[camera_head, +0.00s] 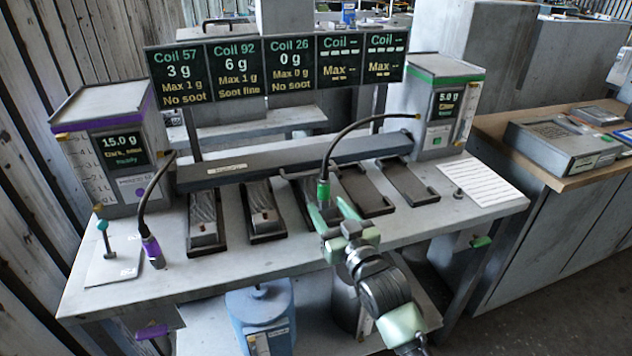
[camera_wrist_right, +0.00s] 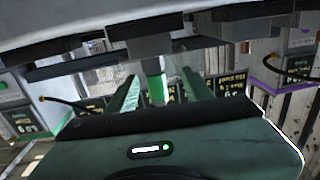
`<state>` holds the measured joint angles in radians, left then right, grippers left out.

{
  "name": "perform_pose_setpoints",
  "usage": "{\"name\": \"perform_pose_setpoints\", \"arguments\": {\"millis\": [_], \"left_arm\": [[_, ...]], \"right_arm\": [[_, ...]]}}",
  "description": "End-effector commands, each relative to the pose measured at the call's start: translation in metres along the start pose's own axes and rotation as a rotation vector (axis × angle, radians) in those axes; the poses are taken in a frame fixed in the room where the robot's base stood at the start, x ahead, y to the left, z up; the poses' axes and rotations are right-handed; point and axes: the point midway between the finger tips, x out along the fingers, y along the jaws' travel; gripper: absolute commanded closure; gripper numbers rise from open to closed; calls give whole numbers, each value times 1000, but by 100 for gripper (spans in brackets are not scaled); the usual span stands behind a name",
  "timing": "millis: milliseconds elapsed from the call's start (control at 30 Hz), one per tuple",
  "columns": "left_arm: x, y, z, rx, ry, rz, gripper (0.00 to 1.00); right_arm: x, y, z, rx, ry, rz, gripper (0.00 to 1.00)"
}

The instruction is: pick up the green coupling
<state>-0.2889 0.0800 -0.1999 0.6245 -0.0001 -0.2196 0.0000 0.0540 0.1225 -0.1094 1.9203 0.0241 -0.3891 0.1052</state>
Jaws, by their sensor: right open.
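The green coupling (camera_head: 323,191) is on the end of a dark curved hose that comes from the right-hand dispenser. It hangs upright over the middle of the bench. My right gripper (camera_head: 331,212) is at the coupling's lower end, reaching in from the front right. In the right wrist view the green coupling (camera_wrist_right: 156,88) shows between the two green fingers of my right gripper (camera_wrist_right: 161,82), with gaps on both sides. The gripper is open. Whether the coupling lies fully between the fingertips or beyond them is hard to tell. My left gripper is not in view.
A purple coupling (camera_head: 152,249) on another hose is at the bench's left. A dispenser with a purple band (camera_head: 112,150) stands left, one with a green band (camera_head: 437,105) right. A display board (camera_head: 277,72) spans the back.

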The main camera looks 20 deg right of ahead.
Motion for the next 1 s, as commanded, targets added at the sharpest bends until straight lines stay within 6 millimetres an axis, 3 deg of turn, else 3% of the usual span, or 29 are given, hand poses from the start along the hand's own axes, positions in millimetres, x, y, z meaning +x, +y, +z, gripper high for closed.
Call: {"name": "perform_pose_setpoints", "arguments": {"millis": [167,433,700,1000], "left_arm": [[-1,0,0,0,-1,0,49],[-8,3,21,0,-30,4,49],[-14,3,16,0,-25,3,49],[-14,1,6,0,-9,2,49]], "right_arm": [[7,0,-2,0,2,0,49],[37,3,-8,-1,2,0,49],[73,8,-14,1,0,0,49],[78,8,-13,0,0,-1,49]]}}
